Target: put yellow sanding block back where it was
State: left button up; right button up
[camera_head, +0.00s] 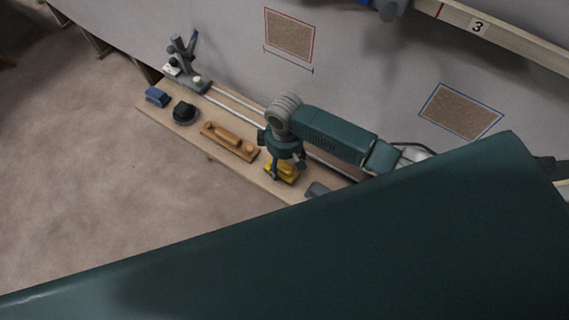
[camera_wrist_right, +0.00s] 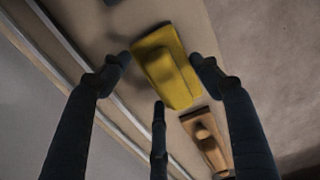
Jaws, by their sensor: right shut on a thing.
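The yellow sanding block (camera_head: 284,174) is at the near-right part of the wooden shelf, under my right gripper (camera_head: 286,169). In the right wrist view the block (camera_wrist_right: 170,68) lies between the dark fingers of my right gripper (camera_wrist_right: 164,74), which is shut on it. Whether the block rests on the shelf or is held just above it, I cannot tell. The gripper partly hides the block in the head view. My left gripper is not in view.
On the shelf (camera_head: 145,106) stand a blue block (camera_head: 157,96), a black round tool (camera_head: 185,113), a long wooden sander (camera_head: 229,141) and a grey block (camera_head: 317,190). A grey clamp-like device (camera_head: 188,72) stands at the far end. The wall runs close behind.

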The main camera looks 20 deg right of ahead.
aim_at(284, 162)
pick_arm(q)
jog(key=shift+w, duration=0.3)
pick_arm(e)
jog(key=shift+f, duration=0.5)
jog(key=o, duration=1.1)
jog(key=shift+f, duration=0.1)
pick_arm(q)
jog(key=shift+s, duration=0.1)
pick_arm(e)
jog(key=shift+r, duration=0.25)
pick_arm(q)
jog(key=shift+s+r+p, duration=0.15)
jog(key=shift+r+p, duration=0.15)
jog(key=shift+p, duration=0.05)
pick_arm(e)
notch_tip(284, 162, up, 12)
jog(key=shift+f, duration=0.1)
jog(key=shift+s+f, duration=0.1)
